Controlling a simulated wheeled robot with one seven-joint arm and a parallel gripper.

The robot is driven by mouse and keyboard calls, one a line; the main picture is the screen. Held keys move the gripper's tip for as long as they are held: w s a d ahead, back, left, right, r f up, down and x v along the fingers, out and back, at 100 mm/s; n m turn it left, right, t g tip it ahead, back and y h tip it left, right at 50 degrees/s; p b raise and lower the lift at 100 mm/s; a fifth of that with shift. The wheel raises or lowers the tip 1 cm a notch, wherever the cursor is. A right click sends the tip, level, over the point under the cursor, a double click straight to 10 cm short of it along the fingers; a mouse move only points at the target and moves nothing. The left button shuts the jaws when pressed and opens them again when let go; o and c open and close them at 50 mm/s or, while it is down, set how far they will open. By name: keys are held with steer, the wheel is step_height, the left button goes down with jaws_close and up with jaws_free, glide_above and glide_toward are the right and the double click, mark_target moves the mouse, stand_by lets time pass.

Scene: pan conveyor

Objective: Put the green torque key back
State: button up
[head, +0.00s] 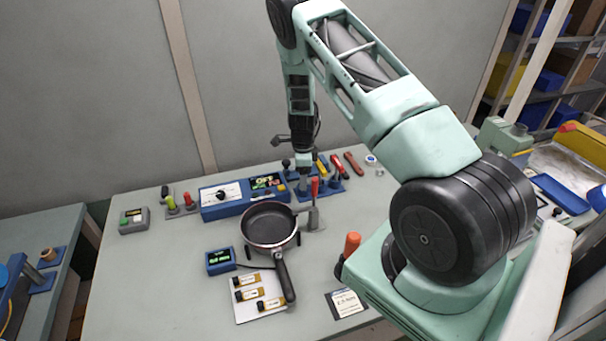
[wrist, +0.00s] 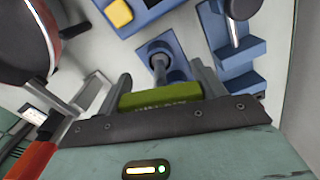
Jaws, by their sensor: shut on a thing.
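The green torque key (wrist: 160,93) lies crosswise between the two fingers of my gripper (wrist: 160,92) in the wrist view. Small lettering shows on its green handle. My gripper is shut on it. A grey post with a round end (wrist: 158,55) shows just beyond the handle, over a blue block (wrist: 168,72); I cannot tell whether it belongs to the key or to the block. In the head view my gripper (head: 303,160) is above the blue tool stand (head: 328,188) at the back of the table. The key cannot be made out there.
A black pan (head: 268,226) stands in front, beside a red-handled clamp (head: 314,206). A blue control box (head: 225,208) is left of the stand. A blue display (head: 220,261) and a labelled card (head: 346,303) lie nearer. The table's left front is clear.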

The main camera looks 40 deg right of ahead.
steer(key=shift+f+b, duration=0.5)
steer(key=shift+f, duration=0.25)
steer(key=o, duration=1.1)
steer(key=shift+o, duration=0.2)
steer(key=shift+r, duration=0.1)
step_height(320, 180, up, 17)
steer(key=b, duration=0.3)
steer(key=shift+b, duration=0.35)
steer(key=shift+r, duration=0.1)
